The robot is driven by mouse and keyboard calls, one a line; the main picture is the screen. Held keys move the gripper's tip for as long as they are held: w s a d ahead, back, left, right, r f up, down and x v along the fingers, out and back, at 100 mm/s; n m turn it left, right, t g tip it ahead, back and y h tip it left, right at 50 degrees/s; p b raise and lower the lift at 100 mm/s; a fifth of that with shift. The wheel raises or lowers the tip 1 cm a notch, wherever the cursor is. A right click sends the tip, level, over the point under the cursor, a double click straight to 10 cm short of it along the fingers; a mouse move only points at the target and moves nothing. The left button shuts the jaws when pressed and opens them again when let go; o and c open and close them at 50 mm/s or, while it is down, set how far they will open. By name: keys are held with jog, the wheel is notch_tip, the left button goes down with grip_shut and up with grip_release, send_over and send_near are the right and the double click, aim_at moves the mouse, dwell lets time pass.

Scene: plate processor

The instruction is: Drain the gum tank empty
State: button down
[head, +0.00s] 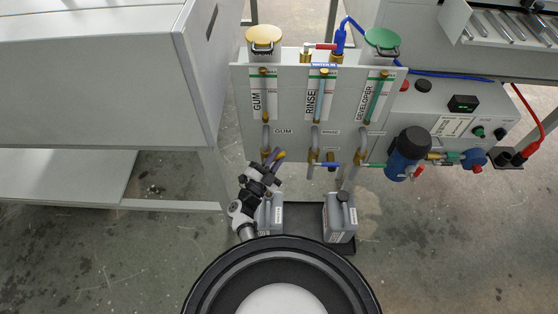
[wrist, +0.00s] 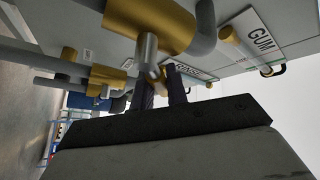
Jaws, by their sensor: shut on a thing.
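The gum tank with its yellow lid (head: 263,40) stands at the panel's left end. Its GUM level gauge (head: 263,98) runs down the grey panel, and a grey hose leads below it to a brass drain valve. My gripper (head: 273,157) is at that valve, shut on its yellow handle (head: 281,155). In the wrist view the brass valve body (wrist: 150,22) is close above the dark fingers of my gripper (wrist: 163,75). The fingers hide most of the handle. Whether liquid flows cannot be told. A grey canister (head: 276,212) stands below the valve, partly behind my arm.
To the right are the rinse valve's blue handle (head: 327,164) and the developer valve's green handle (head: 370,166). A second grey canister (head: 341,220) stands on the black tray (head: 300,206). A white cabinet (head: 100,100) is close on the left.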

jog(key=shift+a+r+n+t+y+b, duration=0.15)
jog(key=shift+a+n+t+b, duration=0.1)
jog(key=shift+n+t, duration=0.35)
jog(key=shift+a+r+n+t+y+b, duration=0.1)
jog(key=shift+a+n+t+y+b, duration=0.15)
jog(key=shift+n, duration=0.55)
jog(key=shift+a+r+n+t+y+b, duration=0.15)
jog(key=shift+n+t+b, duration=0.25)
jog(key=shift+n, duration=0.3)
jog(key=c, duration=1.4)
grip_release()
jog(key=shift+r, duration=0.1)
jog(key=shift+a+r, duration=0.1)
jog(key=shift+a, duration=0.05)
